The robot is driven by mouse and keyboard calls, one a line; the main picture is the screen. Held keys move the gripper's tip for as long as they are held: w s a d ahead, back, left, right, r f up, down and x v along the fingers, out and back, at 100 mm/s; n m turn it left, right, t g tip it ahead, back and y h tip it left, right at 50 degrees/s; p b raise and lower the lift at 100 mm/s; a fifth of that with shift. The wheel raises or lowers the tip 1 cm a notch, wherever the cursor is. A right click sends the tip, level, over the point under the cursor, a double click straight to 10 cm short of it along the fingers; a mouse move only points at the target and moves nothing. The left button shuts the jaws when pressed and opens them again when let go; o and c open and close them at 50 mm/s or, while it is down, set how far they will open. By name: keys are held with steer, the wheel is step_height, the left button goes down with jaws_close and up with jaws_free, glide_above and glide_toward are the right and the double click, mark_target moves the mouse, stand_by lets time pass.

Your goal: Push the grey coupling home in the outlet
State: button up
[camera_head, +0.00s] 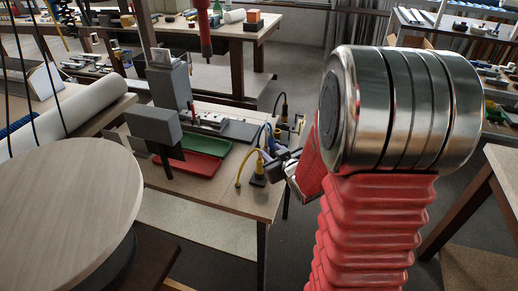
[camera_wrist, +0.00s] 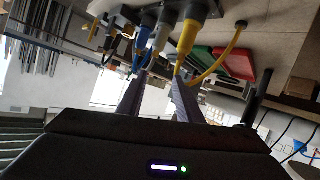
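In the wrist view, which looks upside down, the grey coupling (camera_wrist: 162,38) stands in a row between a blue coupling (camera_wrist: 141,45) and a larger yellow one (camera_wrist: 189,36). My gripper (camera_wrist: 160,78) has its two fingers apart, with a gap between them. The grey coupling lines up with this gap, its near end close to the fingertips. I see no finger clearly touching it. In the head view my gripper (camera_head: 283,163) is at the bench's right edge, beside the couplings. The grey coupling is not clearly visible there, and how deep it sits in its outlet cannot be told.
The yellow coupling (camera_head: 258,170) with its looping cable is close to my gripper. A black coupling (camera_wrist: 112,30) is at the row's other end. Red (camera_head: 187,178) and green (camera_head: 205,142) trays lie on the bench (camera_head: 225,205). A large round wooden disc (camera_head: 65,205) is at left.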

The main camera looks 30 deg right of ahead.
steer(key=s+d+f+m+t+y, duration=0.1)
steer(key=s+d+f+t, duration=0.2)
steer(key=f+t, duration=0.1)
steer(key=shift+s+f+t+y, duration=0.3)
steer(key=shift+s+f+y, duration=0.1)
steer(key=shift+f, duration=0.5)
